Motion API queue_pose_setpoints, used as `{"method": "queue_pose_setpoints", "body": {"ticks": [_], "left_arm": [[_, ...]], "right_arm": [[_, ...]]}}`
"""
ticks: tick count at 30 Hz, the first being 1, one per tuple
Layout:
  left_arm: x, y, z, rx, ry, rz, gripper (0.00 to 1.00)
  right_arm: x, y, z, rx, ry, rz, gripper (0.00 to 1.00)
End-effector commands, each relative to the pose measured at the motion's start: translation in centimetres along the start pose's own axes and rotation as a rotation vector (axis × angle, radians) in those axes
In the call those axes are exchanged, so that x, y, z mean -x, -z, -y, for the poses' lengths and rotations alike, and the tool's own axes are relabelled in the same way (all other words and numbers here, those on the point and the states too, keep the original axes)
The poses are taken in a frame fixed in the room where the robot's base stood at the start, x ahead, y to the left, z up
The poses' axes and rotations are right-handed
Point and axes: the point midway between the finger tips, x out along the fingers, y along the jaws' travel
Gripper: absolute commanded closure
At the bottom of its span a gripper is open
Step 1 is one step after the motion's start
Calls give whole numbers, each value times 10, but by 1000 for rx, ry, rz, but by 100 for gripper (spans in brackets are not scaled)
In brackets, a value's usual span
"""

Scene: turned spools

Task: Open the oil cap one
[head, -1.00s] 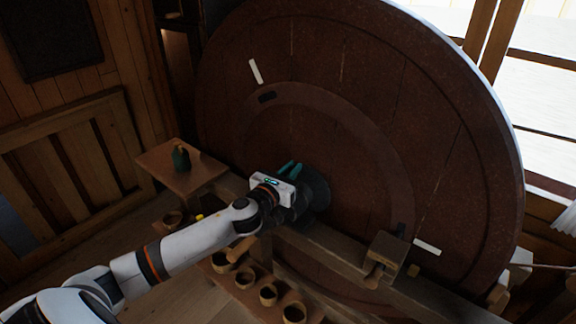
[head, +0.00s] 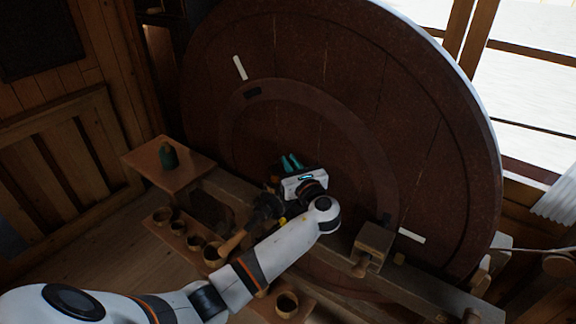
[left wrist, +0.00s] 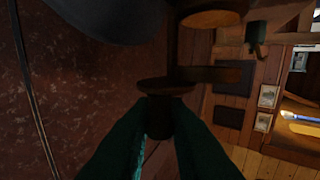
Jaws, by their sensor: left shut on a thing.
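My left gripper (head: 291,163) is in front of the large dark wooden wheel (head: 340,120), close to its middle; its teal fingers point up and away. In the left wrist view the green fingers (left wrist: 160,118) are shut on a small dark brown piece with a flat round rim, seemingly the oil cap (left wrist: 165,86). The cap is hidden behind the gripper body in the head view, and I cannot tell whether it is still seated on anything. My right gripper is not in view.
A green oil can (head: 168,155) stands on a small wooden shelf (head: 140,158) at the left. Several wooden cups (head: 213,256) stand on a lower board. A wooden block (head: 372,243) sits on the beam at the right. A window is at the far right.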

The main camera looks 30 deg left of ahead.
Motion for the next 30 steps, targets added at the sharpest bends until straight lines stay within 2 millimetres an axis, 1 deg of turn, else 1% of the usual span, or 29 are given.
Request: {"method": "queue_pose_setpoints", "body": {"ticks": [3,10,26,27,29,30], "left_arm": [[-1,0,-3,2,60,-1,100],[-2,0,-5,1,130,-1,100],[-3,1,-6,1,151,-2,100],[-3,1,-6,1,150,-2,79],[-3,1,-5,1,150,-2,69],[-3,1,-5,1,150,-1,66]], "right_arm": [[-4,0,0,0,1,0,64],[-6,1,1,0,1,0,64],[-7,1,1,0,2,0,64],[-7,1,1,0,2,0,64],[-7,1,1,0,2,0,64],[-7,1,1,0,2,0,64]]}}
